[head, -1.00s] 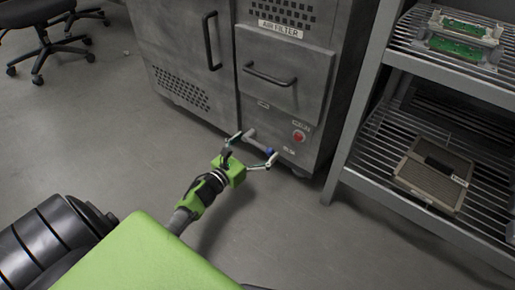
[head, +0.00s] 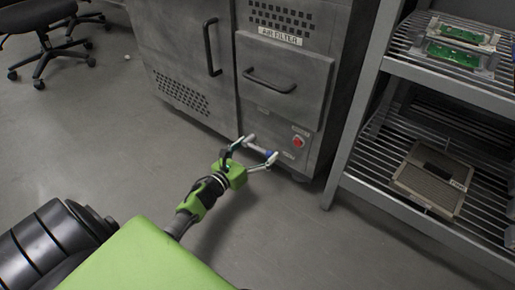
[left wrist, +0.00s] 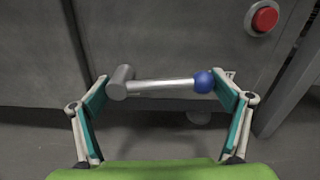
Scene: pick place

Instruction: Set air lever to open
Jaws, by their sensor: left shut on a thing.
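The air lever (left wrist: 160,86) is a silver rod with a grey pivot at its left end and a blue ball at its right end. It lies nearly level across the left wrist view, low on the cabinet front. My left gripper (head: 261,149) is shut on the lever lengthwise, one finger at the pivot end and the other at the blue ball. The lever also shows small between the fingertips in the head view (head: 259,149). Its small labels are too blurred or covered to read. My right gripper is not in view.
The grey cabinet (head: 180,50) has a handled drawer (head: 285,75) marked AIR FILTER above the lever. A red button (head: 297,143) sits just above and right of the lever. A metal shelf rack (head: 345,150) stands at the right. Open floor lies in front.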

